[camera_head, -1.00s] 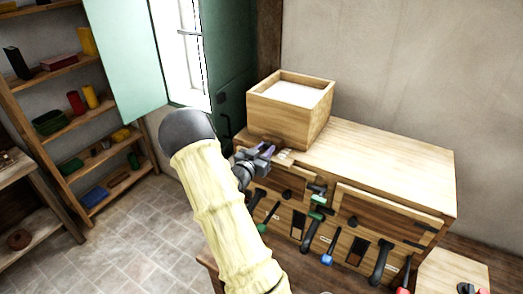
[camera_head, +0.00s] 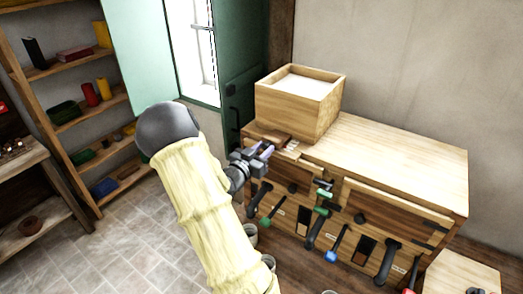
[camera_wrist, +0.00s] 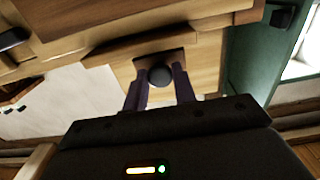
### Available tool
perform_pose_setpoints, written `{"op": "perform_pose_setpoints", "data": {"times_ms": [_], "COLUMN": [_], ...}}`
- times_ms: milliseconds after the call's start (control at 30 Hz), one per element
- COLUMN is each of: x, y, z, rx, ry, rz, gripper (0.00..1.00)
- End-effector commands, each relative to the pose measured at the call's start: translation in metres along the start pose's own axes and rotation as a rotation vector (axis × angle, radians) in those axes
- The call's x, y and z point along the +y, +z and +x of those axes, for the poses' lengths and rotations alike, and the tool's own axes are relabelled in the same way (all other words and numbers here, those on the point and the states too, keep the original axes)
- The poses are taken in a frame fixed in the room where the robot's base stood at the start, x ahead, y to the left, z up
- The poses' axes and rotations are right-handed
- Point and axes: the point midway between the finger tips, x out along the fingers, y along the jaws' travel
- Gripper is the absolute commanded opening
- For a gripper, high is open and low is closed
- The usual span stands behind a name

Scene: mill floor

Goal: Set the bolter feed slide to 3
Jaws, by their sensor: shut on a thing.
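The bolter feed slide (camera_head: 267,134) is a flat wooden board at the foot of the wooden feed box (camera_head: 290,110), at the left end of the long cabinet. It sticks out toward my gripper (camera_head: 262,156). In the wrist view a dark round knob (camera_wrist: 159,76) stands on the slide's wooden end (camera_wrist: 145,63). My gripper's two purple fingers (camera_wrist: 160,92) are shut on this knob, one on each side. A pale marked strip (camera_head: 291,147) lies beside the slide; its figures are too small to read.
The cabinet top is clear right of the box. A green shutter (camera_head: 240,75) stands behind, and shelves (camera_head: 75,115) stand at the left.

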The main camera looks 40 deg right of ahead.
Motion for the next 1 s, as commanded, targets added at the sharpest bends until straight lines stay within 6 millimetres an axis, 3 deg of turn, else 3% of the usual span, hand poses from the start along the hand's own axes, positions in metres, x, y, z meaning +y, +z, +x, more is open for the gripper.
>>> {"op": "perform_pose_setpoints", "data": {"times_ms": [33, 67, 167, 567, 767, 1000], "x": [-0.002, -0.002, -0.001, -0.001, -0.002, -0.002], "y": [0.001, 0.001, 0.001, 0.003, 0.005, 0.005], "z": [-0.002, -0.002, -0.002, -0.007, -0.035, -0.083], "rx": [-0.003, -0.004, -0.004, -0.004, -0.003, -0.004], "ry": [-0.004, -0.004, -0.004, -0.003, -0.006, -0.007], "rz": [-0.001, -0.001, -0.001, -0.001, 0.002, 0.001], "gripper": [0.0, 0.31, 0.48, 0.48, 0.48, 0.48]}}
